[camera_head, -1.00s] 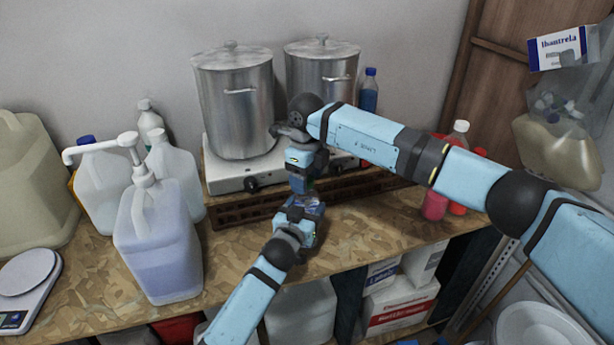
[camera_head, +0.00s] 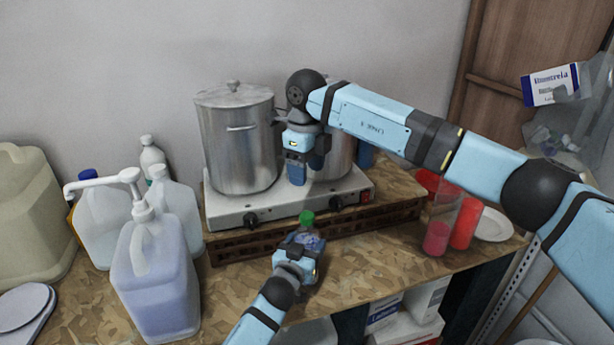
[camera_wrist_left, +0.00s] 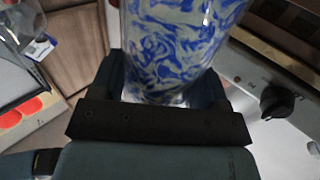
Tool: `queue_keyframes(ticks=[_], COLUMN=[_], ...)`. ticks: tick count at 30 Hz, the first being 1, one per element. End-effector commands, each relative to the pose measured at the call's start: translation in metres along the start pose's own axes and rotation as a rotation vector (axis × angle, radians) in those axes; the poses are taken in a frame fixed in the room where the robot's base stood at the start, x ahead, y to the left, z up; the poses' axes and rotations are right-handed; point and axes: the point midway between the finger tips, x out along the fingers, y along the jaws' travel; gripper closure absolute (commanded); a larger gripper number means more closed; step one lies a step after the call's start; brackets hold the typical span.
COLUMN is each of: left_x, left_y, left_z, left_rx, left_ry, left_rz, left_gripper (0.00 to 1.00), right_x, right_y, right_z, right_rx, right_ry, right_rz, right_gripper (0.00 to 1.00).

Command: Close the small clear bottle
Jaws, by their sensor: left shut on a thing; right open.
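The small clear bottle (camera_head: 307,239) stands upright near the front edge of the worktop, with a green cap (camera_head: 307,217) on its top. Its blue-and-white swirled body fills the top middle of the left wrist view (camera_wrist_left: 175,45); its cap is out of that view. My left gripper (camera_head: 299,252) is shut around the bottle's body from the front. My right gripper (camera_head: 296,180) is open above and slightly behind the bottle, pointing down, apart from the cap. I see nothing between its fingers. How tightly the cap sits cannot be told.
Behind the bottle, a hot plate (camera_head: 236,207) on a dark slatted crate (camera_head: 240,248) carries two steel pots. Large jugs, one with a white pump (camera_head: 158,275), stand at left. Red containers (camera_head: 466,222) and a white plate (camera_head: 495,225) are at right. The worktop between is clear.

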Motion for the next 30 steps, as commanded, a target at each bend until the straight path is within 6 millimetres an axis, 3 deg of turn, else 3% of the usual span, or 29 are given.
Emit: queue_keyframes(ticks=[5,6,9,20,23,30], left_x=[0.000,0.000,0.000,-0.005,-0.018,-0.072], left_y=[0.000,0.000,0.000,-0.001,-0.001,0.000], left_z=[0.000,0.000,0.000,0.001,0.003,0.004], left_rx=[0.001,0.001,0.001,0.000,0.000,0.000], left_ry=[-0.001,-0.001,-0.001,-0.001,-0.002,-0.001], left_rz=[0.000,0.000,0.000,0.000,-0.001,0.000], left_gripper=[0.97,0.24,0.01,0.01,0.01,0.01], right_x=[0.000,0.000,0.001,0.002,0.004,0.012], right_y=[0.000,0.000,0.000,0.000,0.000,0.000], right_z=[0.000,0.000,0.000,0.000,0.000,0.000], right_rx=[0.000,0.000,0.000,0.000,0.000,0.000], right_ry=[0.000,0.000,0.000,0.000,0.000,0.000], right_rz=[0.000,0.000,0.000,0.000,0.000,0.000], right_gripper=[0.36,0.36,0.36,0.36,0.36,0.36])
